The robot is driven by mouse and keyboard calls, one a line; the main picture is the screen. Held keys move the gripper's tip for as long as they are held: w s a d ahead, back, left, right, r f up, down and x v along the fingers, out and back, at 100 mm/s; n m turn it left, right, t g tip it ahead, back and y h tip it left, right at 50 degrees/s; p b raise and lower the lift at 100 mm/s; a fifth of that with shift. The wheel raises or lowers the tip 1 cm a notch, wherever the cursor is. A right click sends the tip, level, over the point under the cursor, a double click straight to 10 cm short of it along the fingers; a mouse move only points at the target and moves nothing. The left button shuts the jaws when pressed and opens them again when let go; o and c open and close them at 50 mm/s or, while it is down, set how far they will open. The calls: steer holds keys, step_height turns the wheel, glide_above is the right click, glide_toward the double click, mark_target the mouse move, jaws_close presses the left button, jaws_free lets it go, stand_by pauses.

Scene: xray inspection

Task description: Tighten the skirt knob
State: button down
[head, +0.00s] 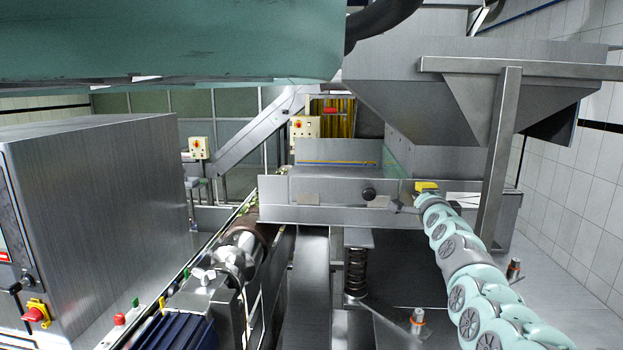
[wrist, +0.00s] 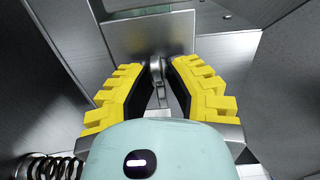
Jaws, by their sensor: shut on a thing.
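My gripper (head: 427,187) is at the right end of the steel skirt panel (head: 315,214) in the head view, where my arm reaches it from the lower right. In the wrist view, the two yellow ridged fingers of my gripper (wrist: 157,70) converge on a small rounded grey knob (wrist: 155,64). They are shut on it, and the fingers hide its sides. A narrow metal strip shows below it between the fingers. A separate round black knob (head: 369,194) stands on the panel front, left of my gripper and apart from it.
A coil spring (head: 357,271) stands below the panel, and its coils also show low left in the wrist view. A steel hopper (head: 460,90) and its upright post (head: 498,160) are close by. A conveyor (head: 250,225) and a steel cabinet (head: 90,220) are at left.

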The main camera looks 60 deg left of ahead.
steer(key=shift+f+m, duration=0.1)
steer(key=shift+m, duration=0.2)
steer(key=c, duration=1.1)
jaws_free()
steer(key=v, duration=1.2)
stand_by(0.4)
